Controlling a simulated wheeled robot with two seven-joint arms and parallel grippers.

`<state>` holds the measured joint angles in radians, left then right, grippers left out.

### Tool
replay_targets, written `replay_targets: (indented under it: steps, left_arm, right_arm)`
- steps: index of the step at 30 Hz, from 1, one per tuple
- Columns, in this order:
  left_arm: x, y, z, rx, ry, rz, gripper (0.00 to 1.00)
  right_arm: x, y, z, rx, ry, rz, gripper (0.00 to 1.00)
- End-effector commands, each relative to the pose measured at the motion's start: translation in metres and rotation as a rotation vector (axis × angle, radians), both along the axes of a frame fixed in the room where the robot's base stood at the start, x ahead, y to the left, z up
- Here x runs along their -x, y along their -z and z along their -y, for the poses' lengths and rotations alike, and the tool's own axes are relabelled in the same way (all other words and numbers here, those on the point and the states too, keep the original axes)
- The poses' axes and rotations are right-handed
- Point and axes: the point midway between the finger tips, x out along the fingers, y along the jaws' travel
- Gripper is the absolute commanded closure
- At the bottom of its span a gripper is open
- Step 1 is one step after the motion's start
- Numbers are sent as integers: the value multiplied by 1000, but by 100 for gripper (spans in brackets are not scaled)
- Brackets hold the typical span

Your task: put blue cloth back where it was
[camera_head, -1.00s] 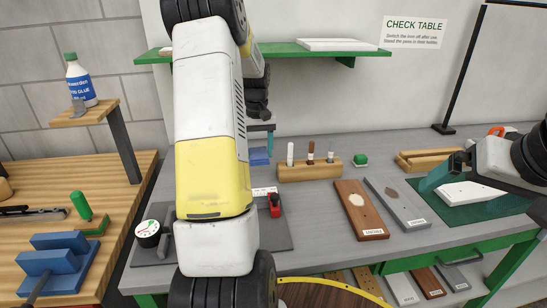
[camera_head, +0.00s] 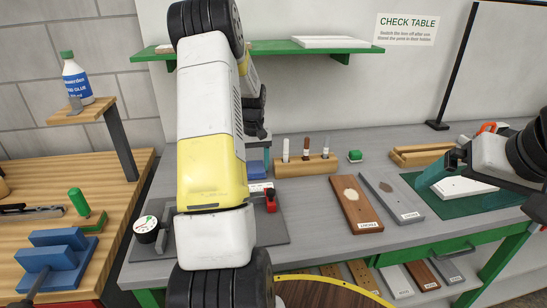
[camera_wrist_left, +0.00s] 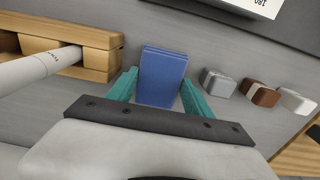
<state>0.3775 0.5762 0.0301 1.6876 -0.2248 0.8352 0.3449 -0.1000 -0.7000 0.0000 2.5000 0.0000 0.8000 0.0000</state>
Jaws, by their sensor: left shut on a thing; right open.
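The blue cloth (camera_wrist_left: 162,75), a folded block shape, sits between the teal fingers of my left gripper (camera_wrist_left: 160,92) in the left wrist view. The gripper is shut on it. In the head view only part of the cloth (camera_head: 256,167) shows beside my left arm, which hides most of the gripper. The cloth is over or on the grey table at the back, left of the wooden pen holder (camera_head: 290,170); I cannot tell whether it touches the table. My right gripper (camera_head: 442,170) is open at the right, near a white board (camera_head: 462,188) on a green mat.
Pens stand in the holder, which is close on the left in the wrist view. Small grey (camera_wrist_left: 217,83), brown (camera_wrist_left: 262,94) and white (camera_wrist_left: 296,101) blocks lie right of the cloth. A red clamp-like item (camera_head: 270,200) and a gauge (camera_head: 147,229) stand on the dark plate (camera_head: 272,228).

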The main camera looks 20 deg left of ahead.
Motion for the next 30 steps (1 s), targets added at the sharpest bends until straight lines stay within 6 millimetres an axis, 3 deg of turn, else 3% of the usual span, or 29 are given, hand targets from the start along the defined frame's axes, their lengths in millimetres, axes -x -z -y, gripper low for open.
replay_targets:
  steps: [3, 4, 6, 7, 16, 20, 30]
  left_arm:
    - [0, 3, 0, 1, 0, -1, 79]
    - [0, 3, 0, 0, 0, 0, 35]
    - [0, 2, 0, 0, 0, 0, 21]
    - [0, 2, 0, 0, 0, 0, 19]
    - [0, 2, 0, 0, 0, 0, 19]
    - [-1, -8, 0, -2, 0, 3, 19]
    - [-1, -78, -1, -3, -1, 4, 19]
  right_arm:
    - [0, 0, 0, 0, 0, 0, 0]
    - [0, 0, 0, 0, 0, 0, 0]
    - [0, 0, 0, 0, 0, 0, 0]
    - [0, 0, 0, 0, 0, 0, 0]
    - [0, 0, 0, 0, 0, 0, 0]
    - [0, 0, 0, 0, 0, 0, 0]
    - [0, 0, 0, 0, 0, 0, 0]
